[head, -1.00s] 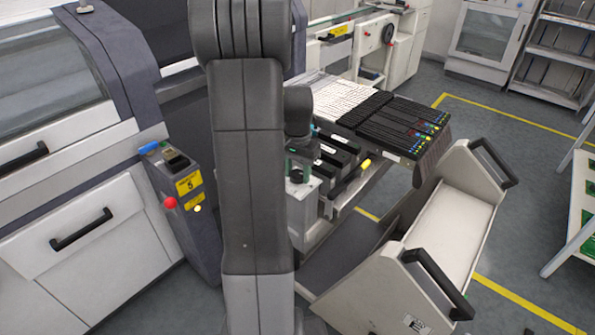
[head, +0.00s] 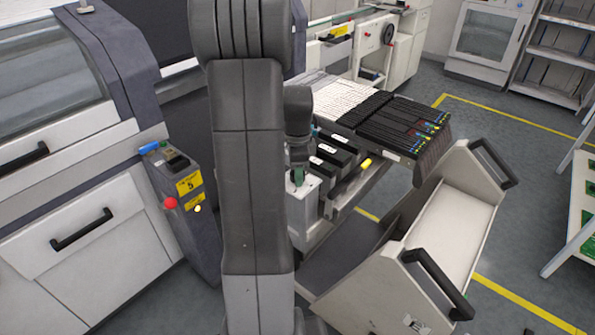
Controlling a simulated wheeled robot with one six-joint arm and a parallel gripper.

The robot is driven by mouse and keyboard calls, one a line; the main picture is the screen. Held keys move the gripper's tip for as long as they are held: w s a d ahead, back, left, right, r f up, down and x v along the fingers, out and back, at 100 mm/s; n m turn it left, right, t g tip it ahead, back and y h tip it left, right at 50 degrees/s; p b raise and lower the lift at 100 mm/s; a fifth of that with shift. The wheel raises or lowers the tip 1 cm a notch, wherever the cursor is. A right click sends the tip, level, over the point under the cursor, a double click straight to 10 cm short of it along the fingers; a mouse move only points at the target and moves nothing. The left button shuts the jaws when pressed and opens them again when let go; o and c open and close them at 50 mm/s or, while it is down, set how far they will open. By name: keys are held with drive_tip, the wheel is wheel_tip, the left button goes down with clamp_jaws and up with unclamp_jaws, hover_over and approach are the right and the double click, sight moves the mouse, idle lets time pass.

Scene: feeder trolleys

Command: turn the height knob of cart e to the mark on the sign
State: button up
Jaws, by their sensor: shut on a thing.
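The feeder trolley (head: 427,268), with a pale body and two black handles, stands at the lower right. A small label on its near side is too small to read, so I cannot tell whether this is cart e. My gripper (head: 297,182) reaches down beside my arm, over a pale box (head: 312,203) at the near end of the feeder bank. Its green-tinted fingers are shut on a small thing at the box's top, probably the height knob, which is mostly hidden. No knob pointer or scale can be made out. No sign with a height mark is readable.
A rack of black feeders (head: 385,120) lies behind the box. A grey post (head: 185,215) with yellow labels, one reading 5, and a red button stands at the left beside the pale machine (head: 90,235). Open grey floor with yellow lines lies at the right.

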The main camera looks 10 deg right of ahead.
drive_tip(key=m, duration=0.3)
drive_tip(key=shift+s+a+f+m, duration=0.1)
drive_tip(key=shift+s+f+m, duration=0.2)
drive_tip(key=shift+f+m, duration=0.1)
drive_tip(key=shift+w+m, duration=0.1)
drive_tip(key=shift+m, duration=0.5)
drive_tip(key=shift+w+r, duration=0.1)
drive_tip(key=o, duration=1)
drive_tip(key=shift+r, duration=0.1)
drive_tip(key=shift+c, duration=0.2)
drive_tip(key=shift+w+r, duration=0.1)
